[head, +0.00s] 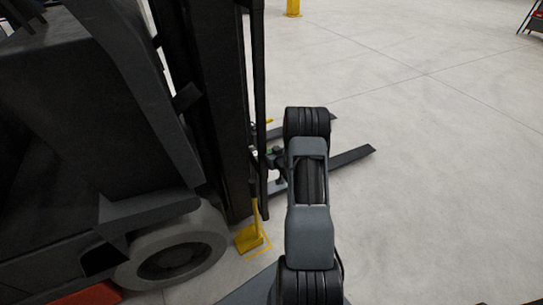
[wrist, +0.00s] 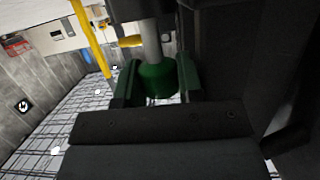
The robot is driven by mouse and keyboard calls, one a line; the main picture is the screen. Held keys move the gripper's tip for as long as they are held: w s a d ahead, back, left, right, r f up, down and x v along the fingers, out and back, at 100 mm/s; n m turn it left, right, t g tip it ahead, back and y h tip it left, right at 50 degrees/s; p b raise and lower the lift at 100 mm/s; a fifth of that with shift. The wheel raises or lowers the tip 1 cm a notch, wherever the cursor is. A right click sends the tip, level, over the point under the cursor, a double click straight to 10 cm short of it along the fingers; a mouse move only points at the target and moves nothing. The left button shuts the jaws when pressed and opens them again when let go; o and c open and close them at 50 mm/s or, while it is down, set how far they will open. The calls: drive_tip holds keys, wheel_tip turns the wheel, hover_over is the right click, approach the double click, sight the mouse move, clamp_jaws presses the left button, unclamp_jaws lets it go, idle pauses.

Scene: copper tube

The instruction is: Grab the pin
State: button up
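In the wrist view, a grey upright rod (wrist: 151,40) widens into a dark green flared piece (wrist: 158,78); this may be the pin. A small yellow part (wrist: 131,41) sits beside the rod. The green fingers of my gripper (wrist: 159,84) are spread on either side of the green piece. I cannot tell whether they touch it. In the head view, my gripper (head: 273,158) is beside the forklift's mast, small and partly hidden by my arm. The pin cannot be made out there.
A dark forklift (head: 75,120) fills the left of the head view. Its mast (head: 215,100) stands close to my gripper, and a fork (head: 352,156) extends past my arm. A yellow piece (head: 250,236) is by the wheel (head: 175,250). The floor at right is clear.

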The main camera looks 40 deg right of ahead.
drive_tip(key=c, duration=0.4)
drive_tip(key=shift+o, duration=0.2)
drive_tip(key=shift+r, duration=0.15)
